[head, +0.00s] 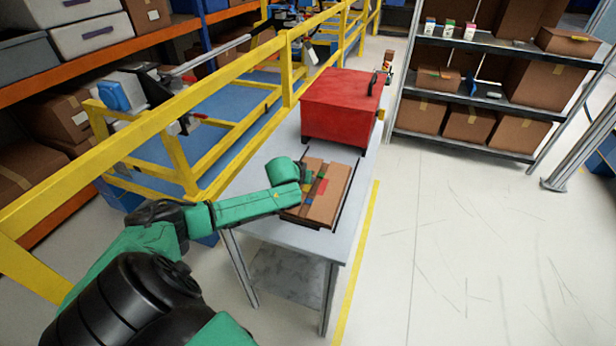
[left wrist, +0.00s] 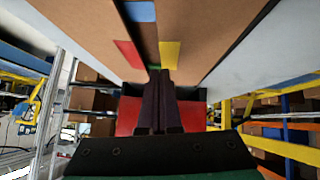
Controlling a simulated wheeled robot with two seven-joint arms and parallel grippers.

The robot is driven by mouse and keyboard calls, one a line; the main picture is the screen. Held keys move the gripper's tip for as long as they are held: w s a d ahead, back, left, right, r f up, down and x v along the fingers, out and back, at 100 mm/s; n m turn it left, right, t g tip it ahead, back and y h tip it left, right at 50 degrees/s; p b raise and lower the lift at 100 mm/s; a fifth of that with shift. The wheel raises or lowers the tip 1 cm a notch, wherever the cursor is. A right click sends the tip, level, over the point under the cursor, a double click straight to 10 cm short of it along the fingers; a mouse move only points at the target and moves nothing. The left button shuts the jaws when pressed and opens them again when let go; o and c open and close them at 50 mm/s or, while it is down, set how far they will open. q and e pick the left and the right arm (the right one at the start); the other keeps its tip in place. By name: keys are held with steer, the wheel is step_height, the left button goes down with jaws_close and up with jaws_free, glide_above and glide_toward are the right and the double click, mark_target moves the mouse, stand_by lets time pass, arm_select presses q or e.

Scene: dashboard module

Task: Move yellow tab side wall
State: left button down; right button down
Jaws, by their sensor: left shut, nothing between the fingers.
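A brown cardboard-coloured dashboard module (head: 329,205) lies on the grey table (head: 290,235), with small coloured tabs along its dark middle slot. In the left wrist view its brown surface (left wrist: 85,25) fills the top, with a yellow tab (left wrist: 170,55) right of the slot, a red tab (left wrist: 128,53) left of it and a blue tab (left wrist: 140,11) higher up. The yellow tab is hard to pick out in the head view. My left gripper (left wrist: 160,88) is shut and empty, its fingertips close to the slot beside the yellow tab; I cannot tell whether they touch. My right gripper is out of view.
A red box (head: 340,105) with a dark handle stands on the table behind the module. A yellow rail (head: 190,82) runs along the table's left side. A dark shelf (head: 470,95) with cartons stands at the back right. The floor on the right is clear.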

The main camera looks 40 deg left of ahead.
mark_target(309, 187)
arm_select(q)
steer(key=shift+r+p, duration=0.55)
steer(key=shift+r, duration=0.2)
step_height(309, 187, up, 3)
steer(key=p, duration=0.3)
steer(key=shift+a+r+p, duration=0.15)
steer(key=shift+p, duration=0.15)
steer(key=v, duration=1)
steer(key=shift+d, duration=0.35)
